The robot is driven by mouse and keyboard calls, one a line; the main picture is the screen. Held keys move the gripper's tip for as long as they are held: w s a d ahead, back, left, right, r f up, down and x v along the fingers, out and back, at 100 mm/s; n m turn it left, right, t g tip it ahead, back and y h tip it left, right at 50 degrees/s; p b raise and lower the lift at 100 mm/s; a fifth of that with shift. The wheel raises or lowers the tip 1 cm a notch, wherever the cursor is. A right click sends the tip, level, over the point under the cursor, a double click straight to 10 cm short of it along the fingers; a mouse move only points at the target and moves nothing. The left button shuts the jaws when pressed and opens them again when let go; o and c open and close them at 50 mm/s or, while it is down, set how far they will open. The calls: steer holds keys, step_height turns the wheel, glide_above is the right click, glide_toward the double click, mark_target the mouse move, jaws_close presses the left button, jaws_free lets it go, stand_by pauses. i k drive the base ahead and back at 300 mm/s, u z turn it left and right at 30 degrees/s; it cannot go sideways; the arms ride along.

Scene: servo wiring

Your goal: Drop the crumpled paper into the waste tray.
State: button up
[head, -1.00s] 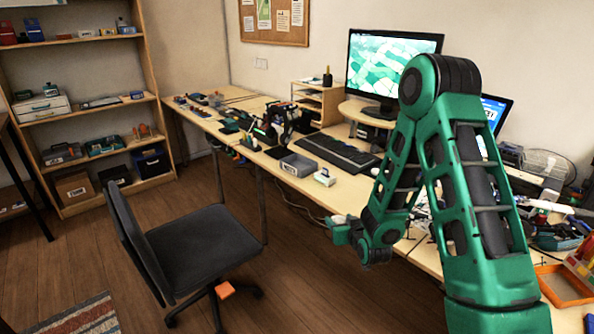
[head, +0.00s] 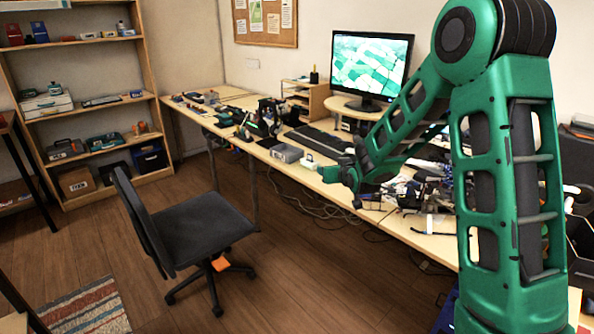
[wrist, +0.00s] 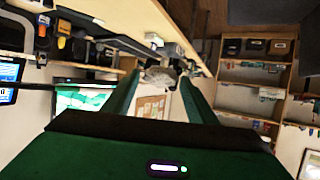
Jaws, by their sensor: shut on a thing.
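My gripper (wrist: 161,84) is shut on a small greyish crumpled lump, the crumpled paper (wrist: 160,74), held between the fingertips in the wrist view. In the head view my gripper (head: 326,173) hangs by the desk's front edge, its tips pointing left; the paper cannot be made out there. I cannot tell for sure which thing is the waste tray. A grey open box (head: 286,153) sits on the desk beyond my gripper, to its left. My arm hides part of the desk.
The long desk (head: 236,137) holds a keyboard, a monitor (head: 370,66) and a white device (head: 310,160). Dark cluttered parts (head: 433,190) lie right of my gripper. An office chair (head: 190,230) stands in front on open floor. A shelf (head: 110,176) stands at the back left.

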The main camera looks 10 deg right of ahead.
mark_target(290, 155)
steer(key=k, duration=0.6)
steer(key=u, duration=0.4)
steer(key=i, duration=1.85)
steer(key=z, duration=0.75)
steer(key=i, duration=0.65)
steer(key=z, duration=0.4)
